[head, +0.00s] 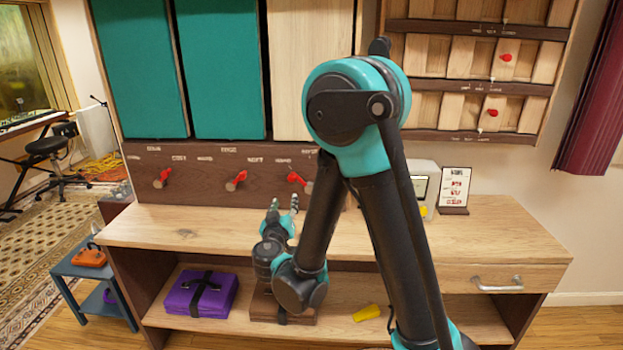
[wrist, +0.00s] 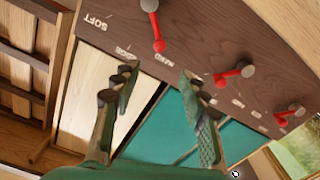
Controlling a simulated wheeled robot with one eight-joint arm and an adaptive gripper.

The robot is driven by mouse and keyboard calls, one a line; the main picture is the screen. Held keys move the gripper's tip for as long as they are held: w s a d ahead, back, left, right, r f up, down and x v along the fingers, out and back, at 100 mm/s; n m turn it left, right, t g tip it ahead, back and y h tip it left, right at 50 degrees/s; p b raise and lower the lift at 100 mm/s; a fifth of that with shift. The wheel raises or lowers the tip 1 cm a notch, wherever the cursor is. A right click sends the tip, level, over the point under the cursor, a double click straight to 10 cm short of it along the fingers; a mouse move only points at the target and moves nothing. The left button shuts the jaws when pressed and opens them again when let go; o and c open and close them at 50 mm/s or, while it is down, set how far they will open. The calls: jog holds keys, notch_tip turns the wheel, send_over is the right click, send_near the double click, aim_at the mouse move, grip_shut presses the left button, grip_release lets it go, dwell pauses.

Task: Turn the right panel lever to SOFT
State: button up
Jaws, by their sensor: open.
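The right panel lever (head: 298,180) is red with a grey pivot, on the brown strip (head: 205,162) below the bare wood panel (head: 302,70). In the wrist view this lever (wrist: 155,30) is at the top, and its free end points toward a label that seems to read HARD. The SOFT label (wrist: 98,22) is to its left in that rotated view, with another label between them. My gripper (head: 282,205) is open and empty, below and in front of the lever. In the wrist view the fingers (wrist: 158,76) are spread and apart from the lever.
Two more red levers (head: 236,181) (head: 162,178) sit further left, under teal panels (head: 222,70). The wooden counter (head: 480,235) is mostly clear. A small sign (head: 455,188) stands at its right. A purple folded item (head: 202,293) lies on the shelf below.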

jog(key=w, duration=1.7)
jog(key=shift+w+d, duration=0.2)
jog(key=shift+d, duration=0.1)
jog(key=shift+c, duration=0.3)
grip_shut()
